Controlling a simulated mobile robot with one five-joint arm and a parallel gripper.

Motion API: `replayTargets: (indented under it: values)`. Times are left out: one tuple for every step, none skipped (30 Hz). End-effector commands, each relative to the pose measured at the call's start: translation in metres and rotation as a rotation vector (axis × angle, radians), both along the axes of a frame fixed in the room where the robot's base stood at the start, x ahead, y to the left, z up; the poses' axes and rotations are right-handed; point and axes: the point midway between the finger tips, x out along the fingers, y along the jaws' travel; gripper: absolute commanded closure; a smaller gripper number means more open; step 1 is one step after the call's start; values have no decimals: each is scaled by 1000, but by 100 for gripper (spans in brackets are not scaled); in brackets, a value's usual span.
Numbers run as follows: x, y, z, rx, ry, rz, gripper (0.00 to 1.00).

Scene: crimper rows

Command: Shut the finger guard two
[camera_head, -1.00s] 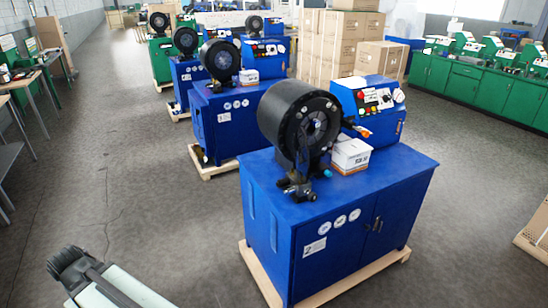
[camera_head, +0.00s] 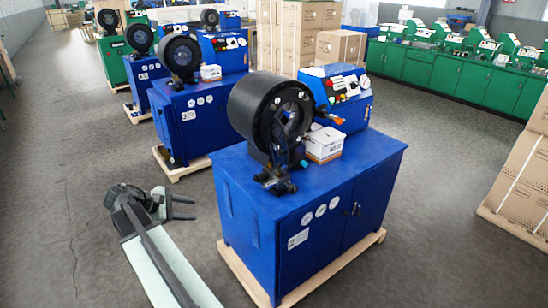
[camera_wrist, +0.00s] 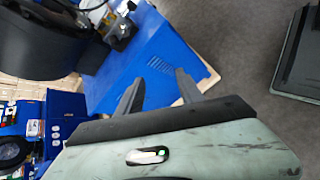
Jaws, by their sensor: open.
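The nearest blue crimper cabinet (camera_head: 270,215) bears a label (camera_head: 298,239) that seems to read 2. Its thick black round crimping head (camera_head: 262,105) stands on top. A small dark bracket with bluish parts (camera_head: 278,178) sits at the front foot of the head; I cannot clearly make out the finger guard or its position. In the wrist view the head (camera_wrist: 40,45) and bracket (camera_wrist: 122,32) show at the upper left. My gripper (camera_head: 192,208) is open and empty, left of the cabinet, below its top, fingers pointing right. Its fingers (camera_wrist: 158,76) show before the vented cabinet side (camera_wrist: 165,50).
A white box (camera_head: 324,144) and a control panel (camera_head: 338,95) stand on the same cabinet. A wooden pallet (camera_head: 335,268) juts out below it. Similar crimpers (camera_head: 195,105) stand behind in a row. The grey floor (camera_head: 85,230) at left is clear.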

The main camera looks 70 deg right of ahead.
Motion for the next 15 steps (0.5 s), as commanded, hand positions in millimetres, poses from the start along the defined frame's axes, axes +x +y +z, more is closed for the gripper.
replayTargets:
  values:
    - [-28, -54, 19, -49, 145, -15, 56]
    - [-48, -80, 34, -72, 244, -20, 56]
    - [-73, -110, 54, -93, 370, -33, 56]
    - [-91, -129, 67, -101, 459, -47, 56]
    - [-107, -144, 81, -104, 540, -62, 56]
    - [-125, -160, 96, -104, 636, -82, 56]
    - [-137, -170, 106, -100, 697, -96, 56]
    - [-147, -177, 115, -96, 747, -108, 56]
    - [-156, -184, 123, -91, 800, -122, 56]
    - [-162, -187, 128, -86, 828, -129, 56]
    - [-165, -189, 132, -82, 850, -134, 56]
    - [-167, -190, 135, -81, 865, -138, 56]
    - [-168, -191, 136, -80, 872, -139, 56]
    - [-169, -191, 136, -79, 874, -139, 56]
    - [-169, -191, 136, -80, 874, -138, 56]
